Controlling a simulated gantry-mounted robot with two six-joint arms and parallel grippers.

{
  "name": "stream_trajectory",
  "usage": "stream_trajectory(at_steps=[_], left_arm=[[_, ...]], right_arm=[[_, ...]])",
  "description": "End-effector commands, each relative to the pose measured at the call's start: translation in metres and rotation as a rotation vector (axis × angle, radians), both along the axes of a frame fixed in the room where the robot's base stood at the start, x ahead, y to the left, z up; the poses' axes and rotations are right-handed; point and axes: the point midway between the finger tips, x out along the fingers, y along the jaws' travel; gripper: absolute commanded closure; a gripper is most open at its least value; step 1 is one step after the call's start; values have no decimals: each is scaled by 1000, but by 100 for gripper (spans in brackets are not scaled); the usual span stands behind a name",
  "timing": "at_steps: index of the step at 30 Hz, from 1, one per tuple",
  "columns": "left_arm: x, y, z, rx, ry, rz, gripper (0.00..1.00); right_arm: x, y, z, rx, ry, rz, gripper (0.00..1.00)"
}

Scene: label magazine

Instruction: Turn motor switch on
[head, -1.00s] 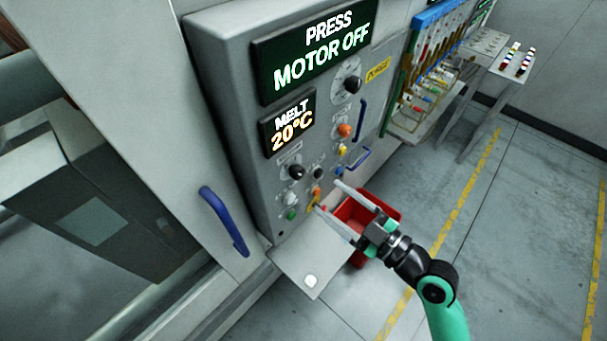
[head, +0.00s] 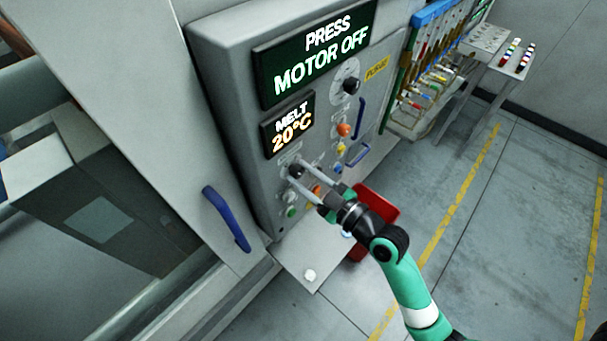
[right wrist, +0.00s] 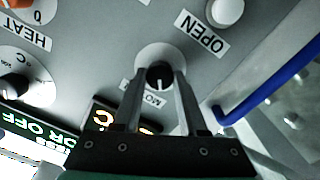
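The motor switch (head: 296,170) is a black round knob on a pale dial, low on the grey control panel. It also shows in the right wrist view (right wrist: 160,74), where its label is upside down and partly hidden by a finger. The panel's display (head: 321,56) reads "PRESS MOTOR OFF". My right gripper (head: 298,174) is open, with one fingertip on each side of the knob; it also shows in the right wrist view (right wrist: 162,78). I cannot tell whether the fingers touch the knob. My left gripper is not in view.
A melt display (head: 289,124) reads 20°C. Other knobs and coloured buttons sit close by, with a green button (head: 291,211) below. Blue handles (head: 228,220) stick out on the door and at the panel's right. A red bin (head: 379,207) stands behind my right arm.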

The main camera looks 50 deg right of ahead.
Motion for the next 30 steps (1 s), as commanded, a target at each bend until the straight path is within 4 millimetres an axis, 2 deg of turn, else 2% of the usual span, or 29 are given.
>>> stream_trajectory(at_steps=[1,5,17,23,30], left_arm=[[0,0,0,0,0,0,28],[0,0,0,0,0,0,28],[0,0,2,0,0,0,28],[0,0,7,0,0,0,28],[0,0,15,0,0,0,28]], right_arm=[[0,0,0,0,0,0,79],[0,0,0,0,0,0,100],[0,0,1,41,0,0,100],[0,-1,2,143,0,-1,100],[0,-1,3,345,1,-1,100]])
